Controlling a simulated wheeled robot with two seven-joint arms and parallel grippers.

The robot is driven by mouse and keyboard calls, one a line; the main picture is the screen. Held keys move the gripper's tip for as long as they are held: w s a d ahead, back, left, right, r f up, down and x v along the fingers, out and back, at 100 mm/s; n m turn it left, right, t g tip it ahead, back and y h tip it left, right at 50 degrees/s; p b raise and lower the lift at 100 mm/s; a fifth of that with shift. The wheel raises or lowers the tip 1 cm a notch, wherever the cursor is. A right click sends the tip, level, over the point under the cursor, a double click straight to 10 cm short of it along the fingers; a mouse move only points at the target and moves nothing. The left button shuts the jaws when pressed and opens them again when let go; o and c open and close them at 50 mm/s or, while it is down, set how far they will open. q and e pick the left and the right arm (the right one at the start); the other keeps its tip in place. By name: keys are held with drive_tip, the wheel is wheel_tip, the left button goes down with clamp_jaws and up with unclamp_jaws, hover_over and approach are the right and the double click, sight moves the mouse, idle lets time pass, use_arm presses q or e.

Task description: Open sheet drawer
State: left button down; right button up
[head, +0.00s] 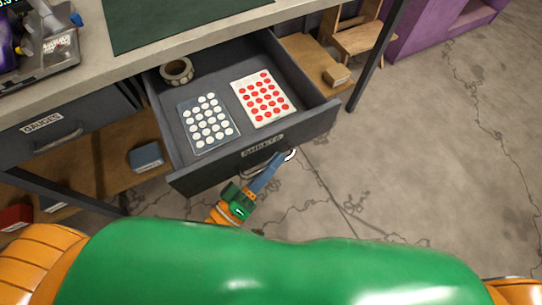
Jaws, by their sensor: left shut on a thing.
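The sheet drawer (188,183), dark grey with a "SHEETS" label (262,146) on its front, stands pulled well out from under the bench in the head view. In it lie a sheet of white dots (208,121), a sheet of red dots (264,98) and a beige ring-shaped roll (176,70). My left gripper (277,163) is at the drawer front, just below the label, shut on the drawer's handle (291,155). My right gripper is not in view.
A closed drawer labelled "GAUGES" (41,122) is to the left. The bench top (115,70) is above, with a green mat (170,18). A dark table leg (376,55) stands right of the open drawer. The floor (420,160) at right is clear.

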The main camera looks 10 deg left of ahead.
use_arm(q)
drive_tip(key=c, duration=1.2)
unclamp_jaws()
drive_tip(key=shift+o, duration=0.2)
drive_tip(key=b+v, duration=0.1)
drive_tip(key=v, duration=0.6)
drive_tip(key=shift+a, duration=0.1)
